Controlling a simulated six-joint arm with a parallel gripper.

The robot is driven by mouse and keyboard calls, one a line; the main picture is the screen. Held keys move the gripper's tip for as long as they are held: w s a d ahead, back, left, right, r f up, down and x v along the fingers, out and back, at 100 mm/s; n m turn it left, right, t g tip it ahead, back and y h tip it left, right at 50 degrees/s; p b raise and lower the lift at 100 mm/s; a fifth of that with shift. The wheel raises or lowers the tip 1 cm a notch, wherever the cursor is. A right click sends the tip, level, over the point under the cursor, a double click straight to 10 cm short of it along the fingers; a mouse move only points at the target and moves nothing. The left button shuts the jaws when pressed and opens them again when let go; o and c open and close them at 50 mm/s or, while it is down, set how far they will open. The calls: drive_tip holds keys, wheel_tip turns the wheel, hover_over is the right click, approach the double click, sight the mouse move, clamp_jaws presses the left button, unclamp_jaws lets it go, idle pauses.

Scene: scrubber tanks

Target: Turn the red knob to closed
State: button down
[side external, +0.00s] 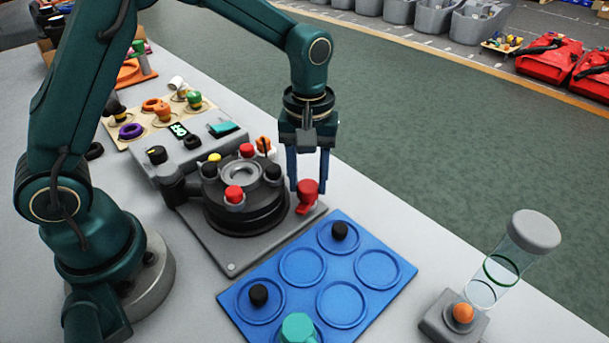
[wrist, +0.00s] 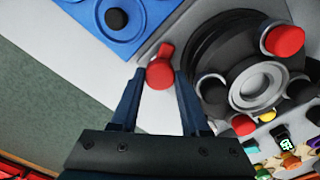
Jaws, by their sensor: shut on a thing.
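The red knob (side external: 308,189) sits at the right corner of the grey base plate (side external: 232,266), beside the round dark carousel (side external: 262,216). Its small tab points toward the front in the side view. In the wrist view the red knob (wrist: 160,73) lies between the fingertips, with its tab toward the top of the picture. My gripper (side external: 309,184) points straight down with one blue finger on each side of the knob. In the wrist view my gripper (wrist: 158,78) is shut on the knob's sides. Any closed marking cannot be made out.
Red, yellow and black caps ring the carousel close to my gripper, including a red cap (side external: 234,194). A blue tray (side external: 382,268) with round recesses lies in front. A tilted clear cylinder (side external: 499,275) stands at the right. The table to the knob's right is bare.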

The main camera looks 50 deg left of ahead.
sight(308, 185)
drive_tip(key=shift+m, duration=0.3)
drive_tip(key=m, duration=0.6)
drive_tip(key=shift+r, duration=0.1)
drive_tip(key=m, duration=0.3)
drive_tip(key=shift+m, duration=2.3)
drive_tip(key=c, duration=0.7)
unclamp_jaws()
drive_tip(key=shift+r, duration=2.55)
